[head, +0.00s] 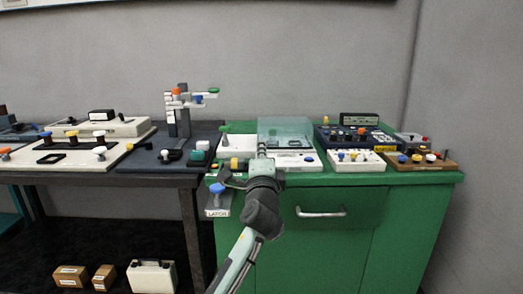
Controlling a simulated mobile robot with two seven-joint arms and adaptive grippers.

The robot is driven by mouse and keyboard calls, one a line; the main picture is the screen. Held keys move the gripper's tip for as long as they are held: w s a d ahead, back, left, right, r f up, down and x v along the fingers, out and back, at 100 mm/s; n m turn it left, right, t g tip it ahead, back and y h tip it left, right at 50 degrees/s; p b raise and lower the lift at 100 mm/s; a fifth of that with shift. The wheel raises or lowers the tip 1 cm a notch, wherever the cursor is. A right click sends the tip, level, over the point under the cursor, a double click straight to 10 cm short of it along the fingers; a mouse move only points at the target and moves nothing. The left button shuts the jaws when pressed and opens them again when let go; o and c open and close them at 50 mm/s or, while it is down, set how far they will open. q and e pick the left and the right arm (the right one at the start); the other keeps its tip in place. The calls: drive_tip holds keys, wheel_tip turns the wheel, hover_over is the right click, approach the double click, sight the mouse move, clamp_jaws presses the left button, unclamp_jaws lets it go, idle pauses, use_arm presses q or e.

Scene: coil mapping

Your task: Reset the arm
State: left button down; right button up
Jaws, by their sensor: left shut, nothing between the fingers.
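My left arm (240,255) reaches up from the bottom of the head view, in front of the green cabinet (385,215). Its gripper (262,151) is shut and empty. It is over or in front of the white device board with the clear box, and I cannot tell whether it touches anything there. The gripper and wrist hide part of that board and the cabinet's front edge. My right gripper is not in view.
A clear box (285,128) stands behind my gripper. A blue-knobbed latch plate (217,211) is at the cabinet's left edge. Several knobbed panels, including a white one (357,165), fill the cabinet top. A dark table (180,180) with devices adjoins on the left. Boxes lie below it.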

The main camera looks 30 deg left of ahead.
use_arm(q)
drive_tip(key=shift+s+d, duration=0.15)
drive_tip(key=shift+s, duration=0.1)
idle(0.4)
